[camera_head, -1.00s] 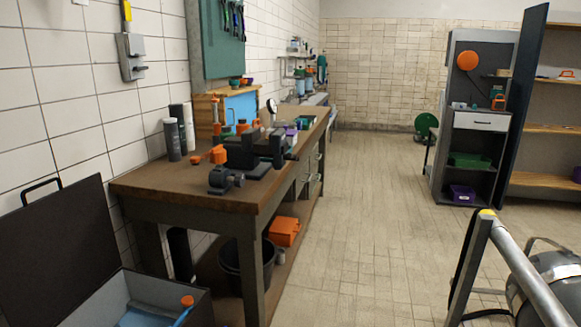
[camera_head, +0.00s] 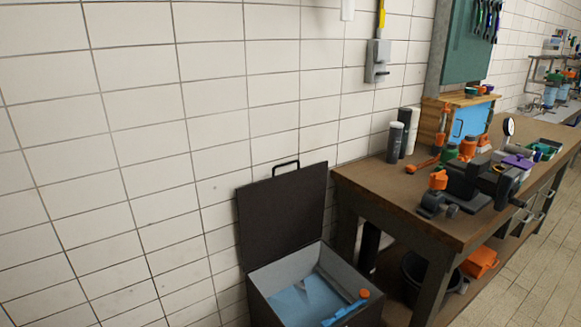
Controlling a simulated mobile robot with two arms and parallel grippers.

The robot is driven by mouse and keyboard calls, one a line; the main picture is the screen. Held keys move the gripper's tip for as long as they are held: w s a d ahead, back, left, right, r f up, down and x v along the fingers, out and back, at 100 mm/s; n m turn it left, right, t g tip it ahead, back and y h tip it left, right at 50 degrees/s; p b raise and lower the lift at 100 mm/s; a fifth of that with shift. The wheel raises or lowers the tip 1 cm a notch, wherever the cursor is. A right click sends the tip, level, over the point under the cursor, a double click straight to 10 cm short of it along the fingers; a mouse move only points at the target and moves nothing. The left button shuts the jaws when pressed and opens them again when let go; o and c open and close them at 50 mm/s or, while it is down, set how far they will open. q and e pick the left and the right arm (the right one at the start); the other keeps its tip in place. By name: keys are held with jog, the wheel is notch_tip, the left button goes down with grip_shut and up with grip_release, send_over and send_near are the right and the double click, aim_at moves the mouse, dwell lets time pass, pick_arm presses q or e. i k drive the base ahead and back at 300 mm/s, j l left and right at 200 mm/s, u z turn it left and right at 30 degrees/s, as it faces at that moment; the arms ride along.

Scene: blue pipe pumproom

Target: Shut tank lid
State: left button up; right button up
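The tank is a dark box (camera_head: 369,308) on the floor at the lower middle, left of the workbench and near the tiled wall. Its dark lid (camera_head: 283,217) stands open, upright at the back of the tank, with a black handle (camera_head: 286,165) on its top edge. Inside are a light-blue surface (camera_head: 300,300) and a blue tool with an orange end (camera_head: 346,308). Neither of my grippers is in view.
A wooden-topped workbench (camera_head: 400,205) with a vise (camera_head: 475,185), bottles and tools stands right of the tank. A black bucket (camera_head: 414,272) and orange bin (camera_head: 480,261) sit on its lower shelf. Free floor (camera_head: 545,270) lies at the right.

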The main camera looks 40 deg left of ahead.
aim_at(278, 215)
jog(key=u, duration=1.15)
jog(key=i+j+u, duration=0.15)
jog(key=k+l, duration=0.05)
